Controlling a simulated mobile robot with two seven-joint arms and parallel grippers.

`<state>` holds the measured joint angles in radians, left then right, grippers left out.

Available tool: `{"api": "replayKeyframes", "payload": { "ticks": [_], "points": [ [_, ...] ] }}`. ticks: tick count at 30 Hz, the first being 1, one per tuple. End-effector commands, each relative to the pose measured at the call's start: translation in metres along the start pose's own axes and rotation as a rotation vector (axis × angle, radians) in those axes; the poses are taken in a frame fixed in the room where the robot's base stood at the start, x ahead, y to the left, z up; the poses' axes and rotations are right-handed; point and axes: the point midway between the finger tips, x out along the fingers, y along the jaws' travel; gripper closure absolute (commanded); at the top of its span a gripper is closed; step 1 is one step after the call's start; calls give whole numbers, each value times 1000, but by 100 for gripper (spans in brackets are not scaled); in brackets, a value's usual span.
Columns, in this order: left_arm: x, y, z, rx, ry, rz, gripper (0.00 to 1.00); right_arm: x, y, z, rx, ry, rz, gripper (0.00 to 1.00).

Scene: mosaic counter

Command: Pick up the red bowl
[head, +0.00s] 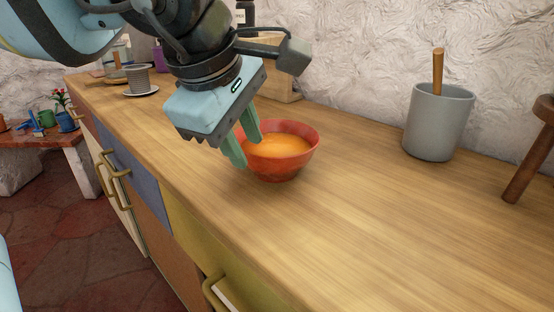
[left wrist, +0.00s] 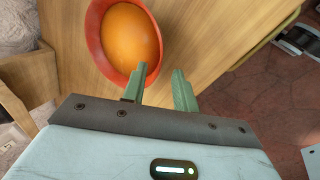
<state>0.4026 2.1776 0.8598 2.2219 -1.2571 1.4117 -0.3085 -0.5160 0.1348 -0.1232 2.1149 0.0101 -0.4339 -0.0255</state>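The red bowl (head: 285,170) stands upright on the wooden counter (head: 370,230) and holds something smooth and orange. In the left wrist view the bowl (left wrist: 97,40) is at the upper left. My left gripper (head: 246,154) is at the bowl's near left side, tilted down, with its two green fingers apart and nothing held firmly between them. In the left wrist view one finger overlaps the bowl's rim and the other is outside the bowl. I cannot tell whether either finger touches the bowl. My right gripper is not in view.
A grey cup (head: 436,125) with a wooden handle in it stands at the back right, near a dark wooden stool-like object (head: 530,160). A wooden box (head: 283,80) and a grey spool (head: 139,80) are behind my arm. The counter's front right is clear.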

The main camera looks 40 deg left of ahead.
Motion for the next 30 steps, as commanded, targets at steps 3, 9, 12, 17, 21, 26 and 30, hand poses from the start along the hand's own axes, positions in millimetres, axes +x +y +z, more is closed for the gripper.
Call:
{"api": "replayKeyframes", "payload": {
  "ticks": [3, 9, 12, 17, 21, 26, 30],
  "points": [
    [2, 0, 0, 0, -1, 0, 71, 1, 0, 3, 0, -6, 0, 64],
    [24, 1, -2, -2, -2, -6, 71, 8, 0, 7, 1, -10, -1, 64],
    [39, 2, -4, -1, -1, -6, 71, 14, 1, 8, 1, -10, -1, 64],
    [53, 2, -4, -2, -1, -3, 71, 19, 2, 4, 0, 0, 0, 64],
    [54, 3, -4, -2, -1, 0, 71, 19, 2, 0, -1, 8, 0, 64],
    [53, 3, -4, -2, -1, 0, 74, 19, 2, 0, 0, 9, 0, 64],
    [53, 3, -4, -2, -1, 0, 92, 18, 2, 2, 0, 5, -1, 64]
  ]
}}
